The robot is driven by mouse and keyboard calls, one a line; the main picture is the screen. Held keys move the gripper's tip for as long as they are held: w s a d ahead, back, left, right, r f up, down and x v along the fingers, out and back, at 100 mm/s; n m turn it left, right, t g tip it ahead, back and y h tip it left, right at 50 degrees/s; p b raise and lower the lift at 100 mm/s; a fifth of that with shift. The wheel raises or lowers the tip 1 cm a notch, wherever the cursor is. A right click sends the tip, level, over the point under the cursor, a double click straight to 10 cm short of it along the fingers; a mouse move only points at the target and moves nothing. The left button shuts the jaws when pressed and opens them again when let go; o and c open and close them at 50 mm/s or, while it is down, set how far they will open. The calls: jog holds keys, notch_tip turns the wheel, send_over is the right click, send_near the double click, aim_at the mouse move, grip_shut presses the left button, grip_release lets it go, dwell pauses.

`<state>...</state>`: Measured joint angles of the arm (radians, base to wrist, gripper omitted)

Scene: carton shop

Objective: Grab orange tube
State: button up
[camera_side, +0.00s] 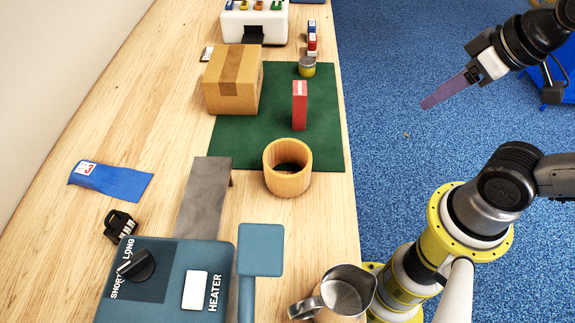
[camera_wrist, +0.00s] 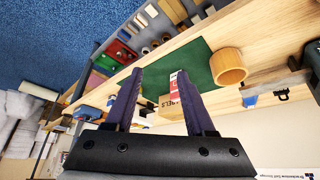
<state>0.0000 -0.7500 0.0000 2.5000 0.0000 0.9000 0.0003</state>
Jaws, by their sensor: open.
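An orange-tan hollow cylinder (camera_side: 287,181) stands upright with its open top showing, at the front right part of the green mat (camera_side: 325,152). It is the only large tube-shaped thing in view; I cannot tell for sure that it is the orange tube. It also shows in the wrist view (camera_wrist: 229,68), right of my fingers. My gripper (camera_side: 428,103) is in the air over the blue floor, right of the table and well apart from the cylinder. In the wrist view my gripper (camera_wrist: 160,76) has two purple fingers spread apart, with nothing held between them.
A taped carton (camera_side: 228,92), a red box (camera_side: 299,112) and a small jar (camera_side: 307,67) stand behind the cylinder. A white machine (camera_side: 252,27) with small coloured items on top is at the back. A blue heater (camera_side: 170,285) and a metal pitcher (camera_side: 348,291) are in front.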

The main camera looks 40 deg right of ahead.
jog(key=a+m+g+y, duration=0.3)
jog(key=a+m+y, duration=0.1)
jog(key=a+m, duration=0.15)
jog(key=m+g+y, duration=0.3)
jog(key=m+y, duration=0.5)
jog(key=m, duration=0.1)
send_near(269, 151)
jog(key=s+d+r, duration=0.2)
jog(key=s+r, duration=0.3)
jog(key=r, duration=0.2)
jog(key=w+d+f+m+t+y, duration=0.1)
jog(key=w+d+f+m+y, duration=0.1)
jog(key=w+d+f+m, duration=0.4)
jog(key=shift+n+h, duration=0.3)
jog(key=shift+n, duration=0.55)
jog(key=x, duration=0.5)
jog(key=s+x, duration=0.1)
jog(key=x, duration=0.4)
jog(key=s+x, duration=0.1)
jog(key=x, duration=0.5)
jog(key=shift+a+r, duration=0.1)
jog(key=shift+r, duration=0.2)
grip_shut()
